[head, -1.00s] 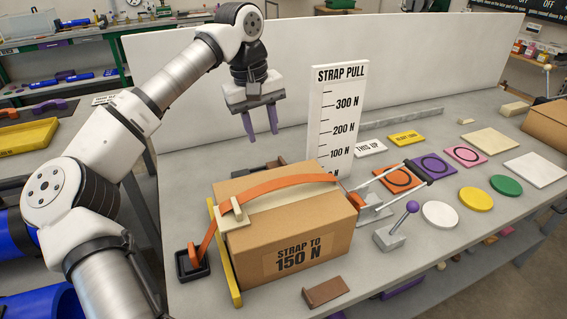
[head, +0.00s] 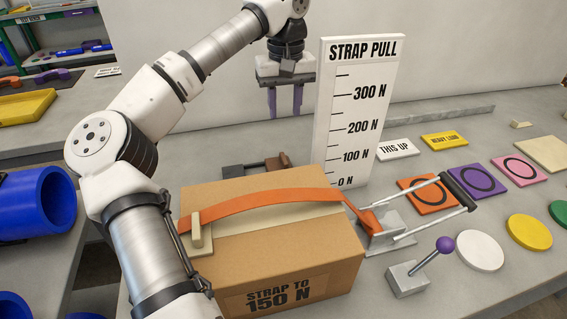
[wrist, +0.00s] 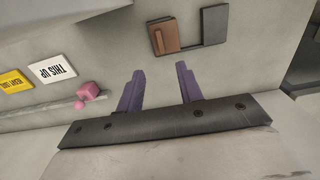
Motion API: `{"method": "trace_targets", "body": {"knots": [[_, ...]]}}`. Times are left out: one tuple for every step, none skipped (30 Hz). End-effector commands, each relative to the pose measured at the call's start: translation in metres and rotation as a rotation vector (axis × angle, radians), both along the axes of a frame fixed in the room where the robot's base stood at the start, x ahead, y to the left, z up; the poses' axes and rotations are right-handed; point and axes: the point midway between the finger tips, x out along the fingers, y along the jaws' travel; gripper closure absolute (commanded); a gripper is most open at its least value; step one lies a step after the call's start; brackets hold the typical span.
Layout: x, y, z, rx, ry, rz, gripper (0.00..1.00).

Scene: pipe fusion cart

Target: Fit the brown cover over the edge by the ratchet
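A brown cover (head: 275,163) lies behind the cardboard box (head: 270,250), partly hidden by it. My gripper (head: 285,114) is open and empty, raised above the back of the table, apart from the cover. Its purple fingers (wrist: 160,70) point toward the cover's side in the wrist view. An orange strap (head: 270,202) runs over the box to the ratchet (head: 385,228) at its right. The box's edge by the ratchet has the strap across it and no brown cover. A cream cover (head: 198,236) sits at the left edge.
The STRAP PULL board (head: 358,110) stands upright right of my gripper. A purple-knobbed lever (head: 420,268) stands in front of the ratchet. Coloured tiles and discs fill the right side.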

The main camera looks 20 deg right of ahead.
Motion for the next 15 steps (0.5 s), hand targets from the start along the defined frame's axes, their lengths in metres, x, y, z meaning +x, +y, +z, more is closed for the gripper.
{"method": "trace_targets", "body": {"knots": [[0.0,0.001,-0.008,0.001,0.003,-0.001,0.64],[0.0,0.001,-0.013,0.0,0.004,0.0,0.64],[0.0,0.001,-0.02,0.0,0.003,-0.001,0.64],[0.0,0.001,-0.027,0.0,0.005,-0.002,0.64],[0.0,0.001,-0.033,-0.001,0.005,-0.001,0.64],[0.0,0.001,-0.041,-0.001,0.004,-0.001,0.64],[0.0,0.001,-0.047,-0.001,0.004,0.0,0.64],[0.0,0.001,-0.052,-0.001,0.005,0.0,0.64],[0.0,0.001,-0.059,-0.001,0.004,0.0,0.64],[0.0,0.001,-0.064,-0.001,0.003,0.0,0.64],[0.0,0.001,-0.068,-0.002,0.003,0.0,0.64],[0.0,0.001,-0.072,-0.001,0.003,0.0,0.64],[0.0,0.001,-0.075,-0.001,0.003,0.0,0.64],[0.0,0.001,-0.077,0.0,0.002,0.0,0.64],[0.0,0.001,-0.079,0.0,0.002,0.0,0.64]]}}
